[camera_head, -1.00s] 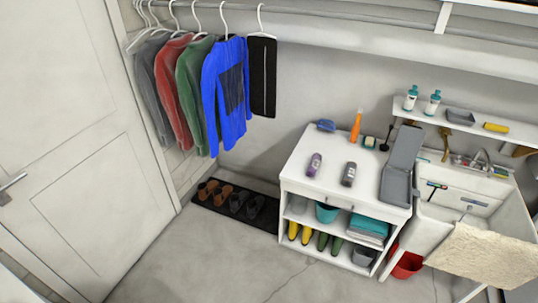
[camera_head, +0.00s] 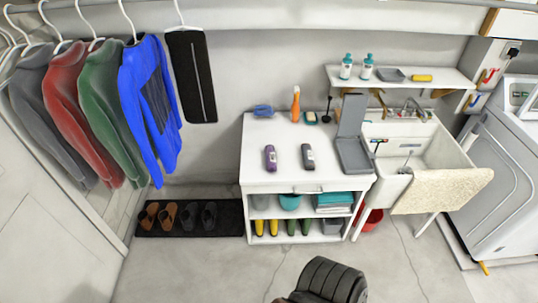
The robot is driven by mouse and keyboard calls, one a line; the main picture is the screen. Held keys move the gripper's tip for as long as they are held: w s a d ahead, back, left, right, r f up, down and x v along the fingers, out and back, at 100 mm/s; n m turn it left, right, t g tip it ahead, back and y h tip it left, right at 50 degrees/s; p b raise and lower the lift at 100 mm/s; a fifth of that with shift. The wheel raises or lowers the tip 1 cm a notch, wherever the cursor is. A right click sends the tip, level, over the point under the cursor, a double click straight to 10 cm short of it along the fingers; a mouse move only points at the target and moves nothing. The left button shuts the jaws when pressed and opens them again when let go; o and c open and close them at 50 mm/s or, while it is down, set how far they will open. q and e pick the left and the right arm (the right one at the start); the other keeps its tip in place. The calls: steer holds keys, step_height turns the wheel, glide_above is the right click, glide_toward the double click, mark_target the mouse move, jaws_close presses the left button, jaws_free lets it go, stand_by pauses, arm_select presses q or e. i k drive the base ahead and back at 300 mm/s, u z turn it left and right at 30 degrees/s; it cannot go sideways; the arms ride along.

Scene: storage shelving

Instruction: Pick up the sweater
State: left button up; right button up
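Several sweaters hang on white hangers from a rail at the upper left: a blue sweater (camera_head: 148,103), a green sweater (camera_head: 106,112), a red sweater (camera_head: 75,107) and grey ones (camera_head: 42,108) at the far left. The blue one is nearest the middle and shows a darker front panel. The sweaters hang close together and partly cover one another. A dark ribbed part shows at the bottom edge, right of centre, with no fingers visible on it. Neither of my grippers can be made out.
A white cabinet (camera_head: 259,205) with bottles on top stands mid-room. A sink (camera_head: 425,150) and washing machine (camera_head: 505,170) are at the right. A black mat (camera_head: 225,221) with shoes lies below the sweaters. The front floor is mostly clear.

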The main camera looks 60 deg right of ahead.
mark_target(270, 149)
steer(key=z, duration=0.5)
steer(key=i, duration=0.75)
steer(key=z, duration=0.8)
